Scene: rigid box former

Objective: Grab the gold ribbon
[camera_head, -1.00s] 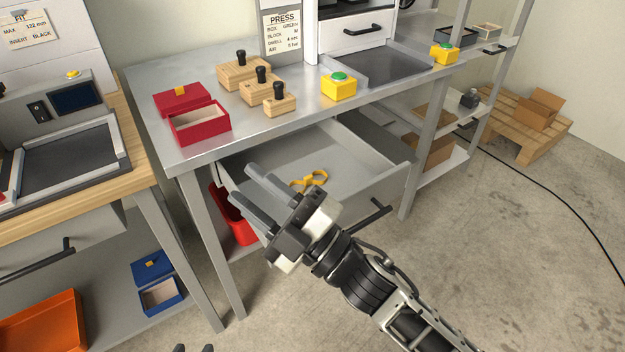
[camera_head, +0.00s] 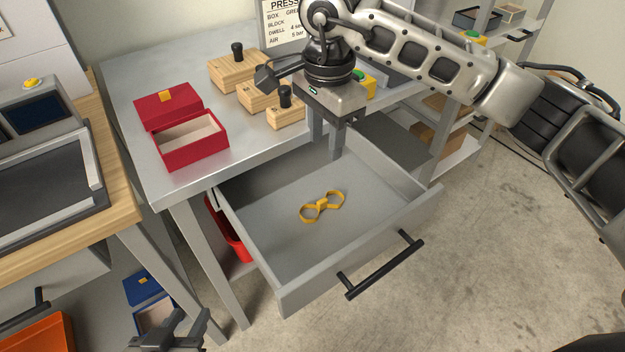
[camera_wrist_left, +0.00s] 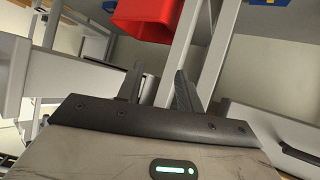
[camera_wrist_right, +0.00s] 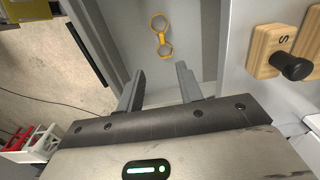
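The gold ribbon (camera_head: 322,206), a flat bow with two loops, lies on the floor of the open grey drawer (camera_head: 270,228). It also shows in the right wrist view (camera_wrist_right: 161,35), beyond the fingertips. My right gripper (camera_head: 326,150) points down over the back of the drawer, behind the ribbon and apart from it. Its fingers are spread and empty in the right wrist view (camera_wrist_right: 160,78). My left gripper (camera_head: 170,335) is low at the bottom edge, in front of the table legs. Its fingers are apart and empty in the left wrist view (camera_wrist_left: 157,80).
A red box (camera_head: 190,143) with its lid (camera_head: 167,105) and wooden blocks with black knobs (camera_head: 237,72) stand on the metal table (camera_head: 125,97). The drawer's black handle (camera_head: 385,265) sticks out in front. A red bin (camera_head: 228,230) hangs below the table.

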